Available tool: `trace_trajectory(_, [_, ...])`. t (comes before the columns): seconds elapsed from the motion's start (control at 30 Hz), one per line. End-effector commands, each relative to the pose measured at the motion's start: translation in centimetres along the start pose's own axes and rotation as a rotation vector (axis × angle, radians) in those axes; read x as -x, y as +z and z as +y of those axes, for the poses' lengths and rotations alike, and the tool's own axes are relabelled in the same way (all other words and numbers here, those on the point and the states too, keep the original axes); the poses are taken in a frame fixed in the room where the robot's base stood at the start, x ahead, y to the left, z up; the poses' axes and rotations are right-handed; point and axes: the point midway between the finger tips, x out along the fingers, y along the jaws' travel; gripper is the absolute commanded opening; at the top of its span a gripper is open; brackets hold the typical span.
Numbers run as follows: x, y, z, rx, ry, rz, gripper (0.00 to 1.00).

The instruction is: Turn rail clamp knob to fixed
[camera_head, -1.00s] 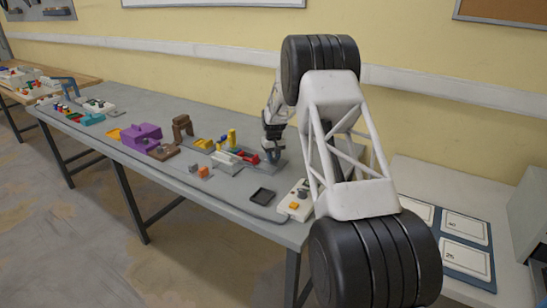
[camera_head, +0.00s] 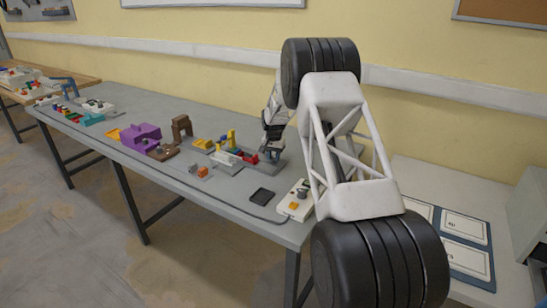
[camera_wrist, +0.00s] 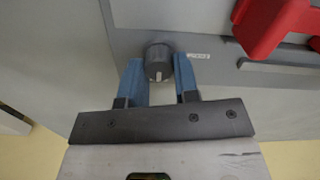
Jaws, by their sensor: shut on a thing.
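The rail clamp knob (camera_wrist: 158,62) is a dark grey round knob with a pale pointer mark, set on a grey base plate (camera_wrist: 130,42) in the wrist view. The pointer mark lies toward the gripper side of the knob. My gripper (camera_wrist: 159,72) has its two blue fingers on either side of the knob, shut on it. A small white label (camera_wrist: 198,56) sits on the plate right of the knob; I cannot read it. In the head view my gripper (camera_head: 271,155) is at the plate's right end, and the knob is hidden there.
A red part (camera_wrist: 270,22) lies close to the right of the knob; red also shows in the head view (camera_head: 249,157). A dark tray (camera_head: 262,195) and a white box with an orange button (camera_head: 296,203) stand nearer. A purple block (camera_head: 140,138) stands farther left.

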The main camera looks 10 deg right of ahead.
Motion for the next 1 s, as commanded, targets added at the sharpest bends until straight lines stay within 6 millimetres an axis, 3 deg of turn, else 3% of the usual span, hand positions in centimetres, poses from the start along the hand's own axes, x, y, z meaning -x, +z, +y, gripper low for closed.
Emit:
trace_trajectory(0.37, [0.10, -0.06, -0.04, -0.004, -0.001, 0.002, 0.05])
trace_trajectory(0.4, [0.10, -0.05, -0.04, -0.003, -0.001, 0.002, 0.35])
trace_trajectory(0.53, [0.06, -0.03, -0.02, -0.003, -0.001, 0.001, 0.54])
trace_trajectory(1.0, [0.78, -0.03, -0.01, -0.003, -0.001, 0.002, 0.54])
